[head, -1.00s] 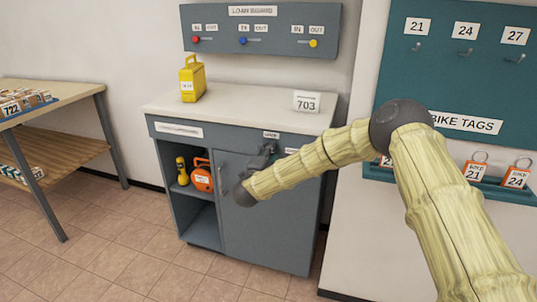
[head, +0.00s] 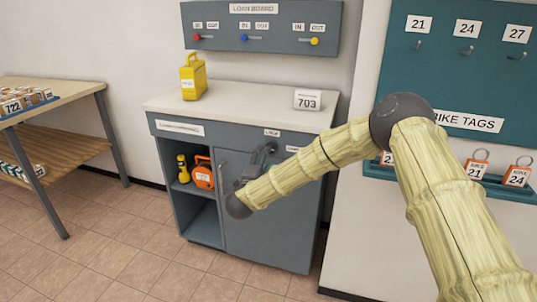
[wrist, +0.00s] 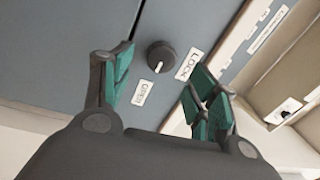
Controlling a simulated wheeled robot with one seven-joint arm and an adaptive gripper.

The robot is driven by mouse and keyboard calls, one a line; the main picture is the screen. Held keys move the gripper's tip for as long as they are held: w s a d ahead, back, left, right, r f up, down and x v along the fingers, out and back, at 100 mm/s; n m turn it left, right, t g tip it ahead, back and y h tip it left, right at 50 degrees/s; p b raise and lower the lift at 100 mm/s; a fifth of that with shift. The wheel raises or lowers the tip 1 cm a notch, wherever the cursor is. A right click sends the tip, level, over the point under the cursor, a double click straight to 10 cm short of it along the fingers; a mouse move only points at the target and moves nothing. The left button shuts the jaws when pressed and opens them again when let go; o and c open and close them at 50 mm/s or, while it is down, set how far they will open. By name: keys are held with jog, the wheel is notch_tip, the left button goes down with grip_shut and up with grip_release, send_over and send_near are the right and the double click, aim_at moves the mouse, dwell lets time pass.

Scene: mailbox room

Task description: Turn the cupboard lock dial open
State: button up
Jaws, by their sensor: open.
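The cupboard lock dial (wrist: 161,57) is a dark round knob with a white pointer mark, on the grey-blue cupboard front. In the wrist view its mark points downward, between the OPEN label (wrist: 140,93) and the LOCK label (wrist: 189,65). My gripper (wrist: 161,69) is open, with one green-padded finger on each side of the dial and visible gaps between. No contact shows. In the head view my gripper (head: 262,154) is at the upper part of the cupboard door (head: 265,230); the dial cannot be made out there.
The cupboard's left side is an open shelf (head: 203,220) holding an orange case (head: 203,173) and a yellow tool. A yellow box (head: 192,80) and a 703 sign (head: 307,99) stand on the countertop (head: 245,100). A bike tags board (head: 460,60) hangs at right.

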jog(key=v, duration=0.6)
jog(key=shift+s, duration=0.15)
jog(key=s+d+f+n+g+y, duration=0.25)
jog(key=s+f+n, duration=0.3)
jog(key=f, duration=0.55)
jog(key=s+d+f+n+g+y, duration=0.15)
jog(key=s+f+n+y, duration=0.35)
jog(key=f, duration=0.6)
jog(key=s+d+f+n+g, duration=0.2)
jog(key=s+d+f+g, duration=0.15)
jog(key=s+f, duration=0.5)
jog(key=s+d+f+n+g, duration=0.3)
jog(key=s+d+f, duration=0.2)
jog(key=s, duration=0.6)
jog(key=s+d+f+n+g, duration=0.1)
jog(key=s+d+g, duration=0.25)
jog(key=s, duration=0.55)
jog(key=s+d+f+n+g+h, duration=0.1)
jog(key=s+d+n+g, duration=0.1)
jog(key=s+d, duration=0.45)
jog(key=s+d+f+n+g, duration=0.1)
jog(key=s+d+g, duration=0.15)
jog(key=s, duration=0.75)
notch_tip(320, 180, up, 15)
jog(key=p, duration=1.5)
jog(key=shift+s+d+r, duration=0.15)
jog(key=shift+s+d, duration=0.15)
jog(key=shift+d, duration=0.2)
jog(key=shift+h, duration=0.25)
